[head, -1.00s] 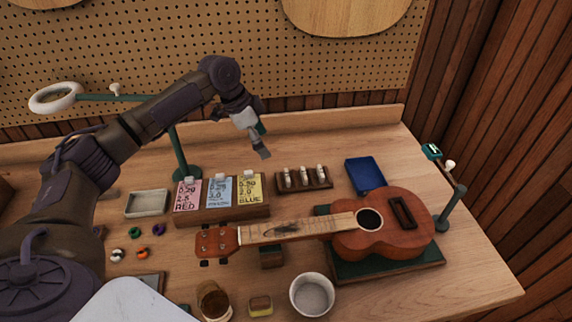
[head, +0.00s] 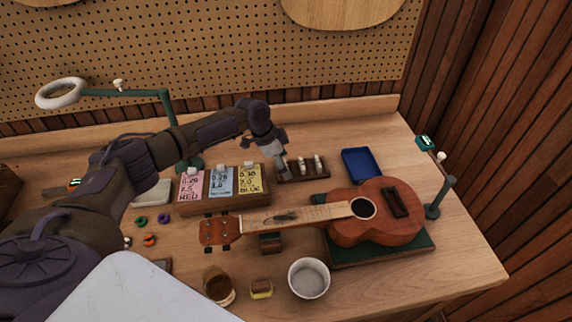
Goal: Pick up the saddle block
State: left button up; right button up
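A dark wooden rack (head: 312,175) stands at the back of the bench with small upright white pieces (head: 318,162) in it. I cannot tell for sure which thing is the saddle block; these pieces are candidates. My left gripper (head: 284,176) points down at the left end of the rack and hides the leftmost piece. Whether its fingers are open, or touch that piece, is too small to tell. My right gripper is not in view.
A ukulele (head: 376,224) lies on a green mat (head: 385,252) in front of the rack. Colour-labelled packets (head: 221,181) stand left of the gripper. A blue tray (head: 361,166) is to the right. A white bowl (head: 309,278) and an amber jar (head: 218,287) stand near the front.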

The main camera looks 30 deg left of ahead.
pick_arm(q)
jog(key=shift+f, duration=0.15)
jog(key=c, duration=1)
